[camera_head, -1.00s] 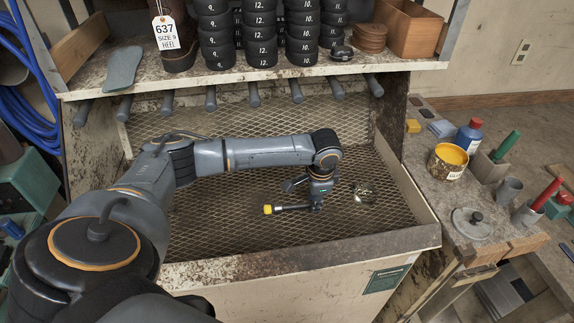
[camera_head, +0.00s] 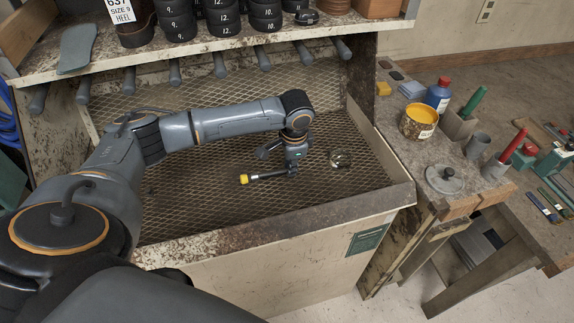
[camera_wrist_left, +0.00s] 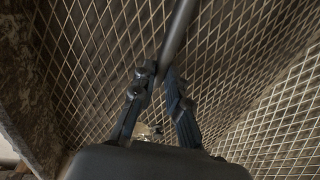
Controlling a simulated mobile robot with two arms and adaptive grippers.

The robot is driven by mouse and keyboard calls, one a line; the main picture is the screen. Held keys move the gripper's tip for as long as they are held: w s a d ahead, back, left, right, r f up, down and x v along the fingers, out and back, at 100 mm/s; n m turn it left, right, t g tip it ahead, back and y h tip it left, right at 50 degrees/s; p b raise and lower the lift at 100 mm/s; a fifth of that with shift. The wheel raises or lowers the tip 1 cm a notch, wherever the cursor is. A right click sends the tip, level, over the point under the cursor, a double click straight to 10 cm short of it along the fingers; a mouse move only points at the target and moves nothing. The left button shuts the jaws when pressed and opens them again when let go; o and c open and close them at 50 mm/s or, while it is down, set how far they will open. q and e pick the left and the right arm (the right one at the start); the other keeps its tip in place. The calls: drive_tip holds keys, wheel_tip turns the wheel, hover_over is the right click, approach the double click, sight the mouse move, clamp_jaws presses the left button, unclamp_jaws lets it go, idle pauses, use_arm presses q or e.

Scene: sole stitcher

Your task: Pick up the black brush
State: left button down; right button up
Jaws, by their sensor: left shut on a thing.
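My left gripper (camera_head: 294,167) is over the mesh floor of the booth and shut on a thin dark rod with a yellow end, which looks like the black brush (camera_head: 265,176). In the head view the brush lies roughly level, its yellow end to the left. In the left wrist view the fingers (camera_wrist_left: 165,92) are closed around the rod (camera_wrist_left: 178,32), which runs up and out of the frame. Bristles cannot be made out. Whether the brush touches the mesh is unclear. My right gripper is not in view.
The mesh-lined booth (camera_head: 300,228) has a raised front edge and side walls. A small shiny glass-like item (camera_head: 339,159) sits right of the gripper. Several dark handles hang under the shelf (camera_head: 220,45). The right bench holds a yellow can (camera_head: 419,122) and a blue bottle (camera_head: 438,95).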

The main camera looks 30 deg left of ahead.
use_arm(q)
drive_tip(key=s+d+r+b, duration=0.2)
drive_tip(key=s+d+r, duration=0.3)
drive_tip(key=s+r, duration=0.6)
drive_tip(key=shift+s+r+b, duration=0.25)
drive_tip(key=shift+s+b, duration=0.05)
drive_tip(key=shift+s, duration=0.8)
drive_tip(key=shift+w, duration=0.1)
